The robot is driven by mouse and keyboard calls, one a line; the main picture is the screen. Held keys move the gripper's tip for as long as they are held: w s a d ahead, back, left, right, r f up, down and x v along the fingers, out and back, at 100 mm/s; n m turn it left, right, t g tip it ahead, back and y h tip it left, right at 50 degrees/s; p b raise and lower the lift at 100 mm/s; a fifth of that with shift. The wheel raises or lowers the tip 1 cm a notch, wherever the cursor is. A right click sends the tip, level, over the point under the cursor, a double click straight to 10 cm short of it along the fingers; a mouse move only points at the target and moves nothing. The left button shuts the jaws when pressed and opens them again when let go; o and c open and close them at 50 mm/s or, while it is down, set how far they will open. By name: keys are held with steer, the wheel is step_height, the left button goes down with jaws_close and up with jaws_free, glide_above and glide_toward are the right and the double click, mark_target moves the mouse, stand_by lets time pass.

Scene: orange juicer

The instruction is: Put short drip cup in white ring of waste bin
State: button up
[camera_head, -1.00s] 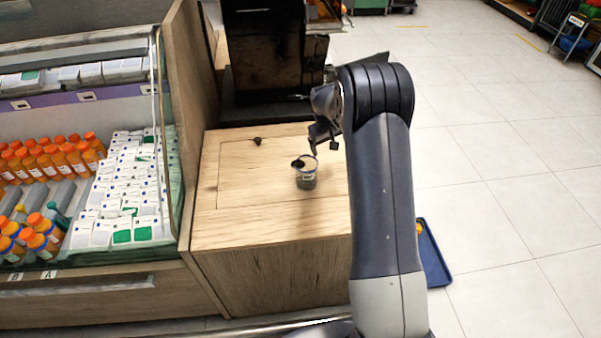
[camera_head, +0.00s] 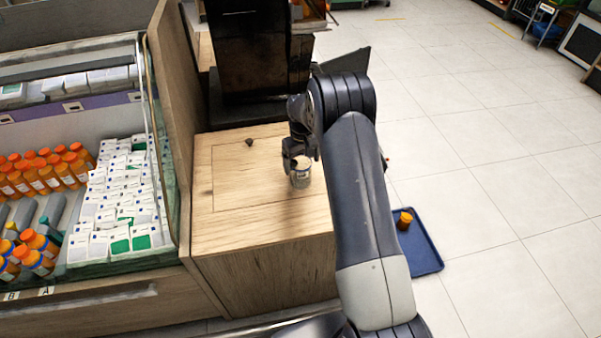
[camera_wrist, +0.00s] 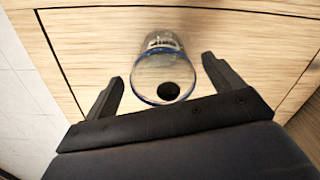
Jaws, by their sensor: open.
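A short clear cup (camera_head: 301,176) with a blue rim stands upright on the wooden counter. It also shows in the wrist view (camera_wrist: 160,58), with a round dark spot visible within its rim. My gripper (camera_head: 302,159) is at the cup, its upper part hiding some of it. In the wrist view my gripper (camera_wrist: 163,70) is open, with one finger on each side of the cup and a visible gap on both sides. I cannot make out a waste bin or a white ring in these views.
A small dark object (camera_head: 249,142) lies on the wooden counter (camera_head: 235,230). A black machine (camera_head: 258,50) stands behind it. A shelf of bottles and cartons (camera_head: 120,195) is at the left. A blue tray (camera_head: 424,252) with an amber cup (camera_head: 404,220) lies on the floor at the right.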

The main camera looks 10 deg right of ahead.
steer(key=shift+w+a+f+p, duration=0.15)
steer(key=shift+f+p, duration=0.35)
steer(key=shift+f, duration=1.6)
steer(key=shift+r, duration=0.1)
steer(key=c, duration=1.1)
